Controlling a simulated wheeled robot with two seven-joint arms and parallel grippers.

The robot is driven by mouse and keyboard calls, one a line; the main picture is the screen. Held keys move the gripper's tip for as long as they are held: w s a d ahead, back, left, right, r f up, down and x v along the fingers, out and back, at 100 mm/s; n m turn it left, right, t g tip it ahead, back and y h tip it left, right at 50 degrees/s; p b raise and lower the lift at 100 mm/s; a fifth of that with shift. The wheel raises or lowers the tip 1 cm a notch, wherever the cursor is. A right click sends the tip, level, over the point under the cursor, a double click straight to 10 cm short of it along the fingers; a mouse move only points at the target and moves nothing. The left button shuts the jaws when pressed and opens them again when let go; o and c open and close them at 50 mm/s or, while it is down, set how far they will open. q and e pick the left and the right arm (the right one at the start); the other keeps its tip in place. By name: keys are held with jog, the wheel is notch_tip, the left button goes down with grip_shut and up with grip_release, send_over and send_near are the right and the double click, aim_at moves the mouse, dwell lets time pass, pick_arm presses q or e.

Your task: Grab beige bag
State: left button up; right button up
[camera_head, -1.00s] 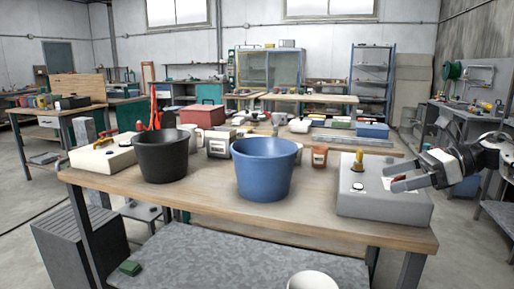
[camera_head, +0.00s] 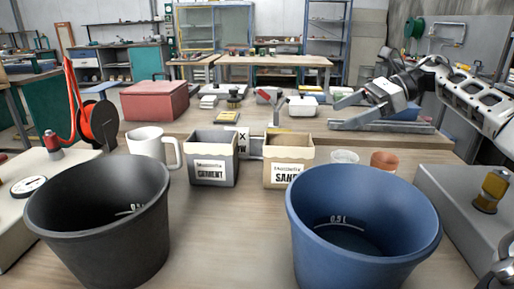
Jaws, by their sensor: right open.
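The beige bag (camera_head: 288,158), open at the top and with a white label reading "SAND", stands upright on the workbench behind the blue bucket (camera_head: 362,225). The bucket's rim partly covers the lower right of its label. My right gripper (camera_head: 337,112) reaches in from the right, above and behind the bag to its right. Its fingers are apart, point left and hold nothing. It does not touch the bag. My left gripper is not in view.
A grey bag labelled "CEMENT" (camera_head: 213,158) stands left of the beige bag, beside a white mug (camera_head: 150,147). A black bucket (camera_head: 103,222) is at front left. A clear cup (camera_head: 344,157) and a brown cup (camera_head: 384,161) stand right of the bag. Bare bench lies between the buckets.

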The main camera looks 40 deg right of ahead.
aim_at(288, 140)
jog(key=p+x, duration=0.1)
jog(key=x, duration=0.3)
jog(key=p+x, duration=0.1)
jog(key=x, duration=0.4)
jog(key=p+x, duration=0.1)
jog(key=x, duration=0.4)
jog(key=shift+s+a, duration=0.2)
jog(key=shift+a, duration=0.25)
jog(key=shift+w+a+f, duration=0.3)
jog(key=shift+f, duration=0.05)
jog(key=c, duration=1.8)
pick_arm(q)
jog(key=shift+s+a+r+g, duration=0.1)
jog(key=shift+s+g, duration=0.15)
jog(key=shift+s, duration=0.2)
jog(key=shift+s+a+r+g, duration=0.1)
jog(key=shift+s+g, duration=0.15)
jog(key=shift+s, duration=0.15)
pick_arm(e)
jog(key=shift+r, duration=0.1)
jog(key=shift+c, duration=0.2)
